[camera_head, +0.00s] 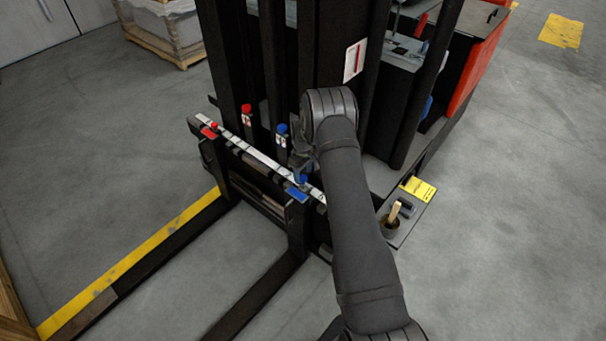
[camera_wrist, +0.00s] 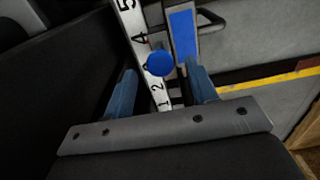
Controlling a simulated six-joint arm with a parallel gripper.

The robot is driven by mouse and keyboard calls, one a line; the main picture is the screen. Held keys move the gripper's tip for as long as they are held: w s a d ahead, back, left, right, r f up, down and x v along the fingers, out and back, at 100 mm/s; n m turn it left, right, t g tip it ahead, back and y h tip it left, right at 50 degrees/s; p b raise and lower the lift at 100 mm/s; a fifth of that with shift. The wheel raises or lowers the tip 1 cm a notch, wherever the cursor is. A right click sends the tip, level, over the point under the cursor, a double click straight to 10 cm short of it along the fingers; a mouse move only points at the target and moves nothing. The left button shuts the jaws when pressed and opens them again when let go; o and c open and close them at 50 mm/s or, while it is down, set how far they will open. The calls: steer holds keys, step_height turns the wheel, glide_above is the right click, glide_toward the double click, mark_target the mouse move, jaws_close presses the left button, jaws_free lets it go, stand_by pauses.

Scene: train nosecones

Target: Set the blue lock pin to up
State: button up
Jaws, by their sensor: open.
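The blue lock pin shows in the wrist view as a round blue knob (camera_wrist: 160,63) in front of the numbered white scale strip (camera_wrist: 158,92). In the head view its blue top (camera_head: 303,178) shows at the right part of the carriage bar, just below my gripper (camera_head: 301,164). In the wrist view my gripper (camera_wrist: 160,72) is open, with one finger on each side of the knob. I cannot tell whether the fingers touch it. The pin's shaft is hidden under the knob, so its height is unclear.
A blue plate (camera_head: 297,194) lies beside the pin. A red pin (camera_head: 214,126) stands at the bar's left end. Red (camera_head: 246,108) and blue (camera_head: 282,129) knobs stand behind the bar, before the dark mast (camera_head: 225,60).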

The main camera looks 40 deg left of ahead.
mark_target(303, 177)
step_height(303, 177, up, 16)
stand_by(0.3)
step_height(303, 177, down, 18)
steer(key=shift+f, duration=0.1)
stand_by(0.7)
steer(key=shift+f, duration=1)
steer(key=shift+r, duration=0.15)
step_height(303, 177, up, 16)
steer(key=r, duration=0.1)
steer(key=s+d+f+h, duration=0.2)
steer(key=d+f, duration=0.3)
steer(key=d, duration=0.7)
steer(key=s+d+f+n+h, duration=0.1)
steer(key=s+d+f+h, duration=0.2)
steer(key=d, duration=0.9)
steer(key=s+d+f+n+h, duration=0.1)
steer(key=s+d+f+h, duration=0.1)
steer(key=d+f, duration=0.6)
steer(key=d, duration=0.4)
steer(key=shift+s+d+f, duration=0.25)
steer(key=shift+d, duration=0.05)
